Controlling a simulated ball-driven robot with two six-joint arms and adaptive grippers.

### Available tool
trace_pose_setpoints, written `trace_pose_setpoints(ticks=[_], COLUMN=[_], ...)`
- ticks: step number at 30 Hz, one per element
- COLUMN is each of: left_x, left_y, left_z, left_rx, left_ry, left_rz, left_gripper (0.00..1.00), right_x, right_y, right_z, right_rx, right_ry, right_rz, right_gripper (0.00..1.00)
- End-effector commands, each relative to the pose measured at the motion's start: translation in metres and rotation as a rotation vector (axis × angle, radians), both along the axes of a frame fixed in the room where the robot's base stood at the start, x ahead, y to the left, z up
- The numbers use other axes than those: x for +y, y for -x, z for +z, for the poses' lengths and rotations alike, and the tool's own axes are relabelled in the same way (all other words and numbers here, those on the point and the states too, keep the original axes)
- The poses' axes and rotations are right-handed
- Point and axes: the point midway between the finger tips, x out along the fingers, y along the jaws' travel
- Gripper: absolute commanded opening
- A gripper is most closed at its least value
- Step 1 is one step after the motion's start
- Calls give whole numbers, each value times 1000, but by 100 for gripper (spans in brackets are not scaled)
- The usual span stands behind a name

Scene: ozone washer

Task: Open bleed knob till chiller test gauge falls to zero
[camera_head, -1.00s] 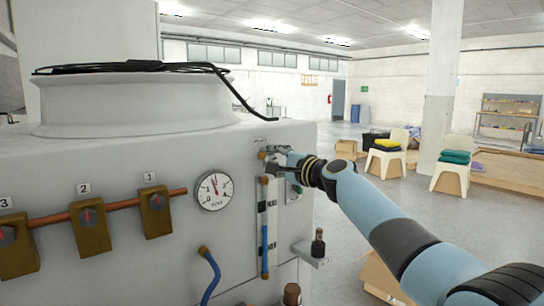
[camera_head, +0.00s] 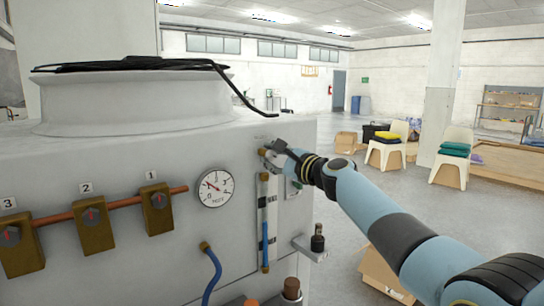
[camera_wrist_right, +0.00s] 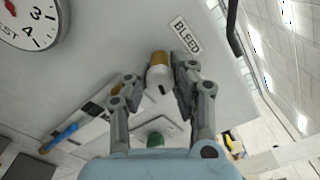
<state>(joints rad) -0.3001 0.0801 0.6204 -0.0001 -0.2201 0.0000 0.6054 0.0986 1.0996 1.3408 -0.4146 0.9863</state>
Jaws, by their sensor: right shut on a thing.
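The round white test gauge (camera_head: 215,188) is on the front of the grey washer housing; its needle points to the upper left. Part of its dial also shows in the right wrist view (camera_wrist_right: 30,18). The bleed knob (camera_wrist_right: 159,75), pale grey with a brass base, is beside the "BLEED" label (camera_wrist_right: 187,37). My right gripper (camera_wrist_right: 158,85) has a finger on each side of the knob and is shut on it. In the head view my right gripper (camera_head: 275,152) is at the housing's right edge and mostly hides the knob. My left gripper is out of view.
Three brass valve blocks (camera_head: 92,225) sit along a copper pipe left of the gauge. A sight tube (camera_head: 264,222) runs below my right gripper. A small bracket (camera_head: 312,246) juts out to the right. Open floor and chairs (camera_head: 386,150) lie beyond.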

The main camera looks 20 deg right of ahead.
Motion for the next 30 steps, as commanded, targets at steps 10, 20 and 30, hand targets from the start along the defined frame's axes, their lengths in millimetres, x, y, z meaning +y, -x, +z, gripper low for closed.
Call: trace_pose_setpoints(ticks=[10, 20, 30], left_x=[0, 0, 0], left_y=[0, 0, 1], left_z=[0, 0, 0], left_rx=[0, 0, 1], left_ry=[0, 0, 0], left_rz=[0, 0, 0], left_gripper=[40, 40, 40], right_x=[-1, 0, -11], right_y=[0, 0, 29], right_z=[-3, -1, -3], right_rx=[4, 1, 1], right_ry=[1, 1, 6], right_rz=[-1, 0, -2], right_gripper=[30, 49, 49])
